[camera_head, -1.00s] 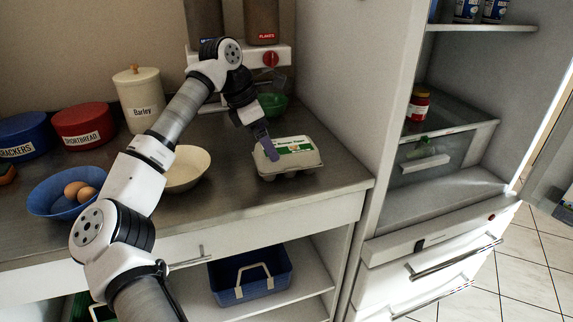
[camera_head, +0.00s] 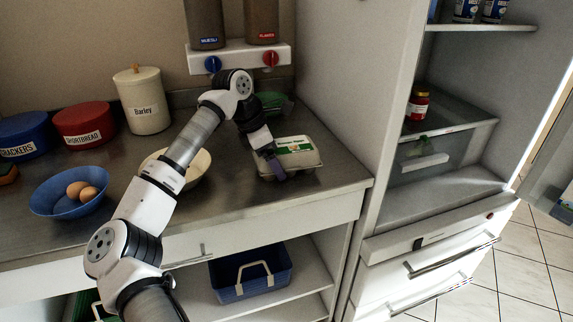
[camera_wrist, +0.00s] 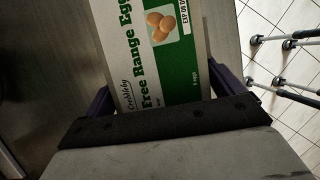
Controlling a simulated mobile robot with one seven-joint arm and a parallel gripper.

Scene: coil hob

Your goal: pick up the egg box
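The egg box (camera_head: 297,151) is a grey carton with a white and green label. It sits on the steel counter near its right end. In the wrist view the egg box (camera_wrist: 158,45) lies between my two purple fingers, its label reading "Free Range Eggs". My gripper (camera_head: 276,172) is at the front left part of the box, pointing down. In the wrist view my gripper (camera_wrist: 163,88) is spread wide, a finger on each side of the box, with what look like small gaps. The fingertips' depth along the box sides is hard to tell.
A cream bowl (camera_head: 190,172) stands left of the box, partly behind my arm. A blue bowl (camera_head: 50,200) with eggs is further left. A green bowl (camera_head: 274,101) is behind. A tall white panel (camera_head: 340,100) rises close on the right.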

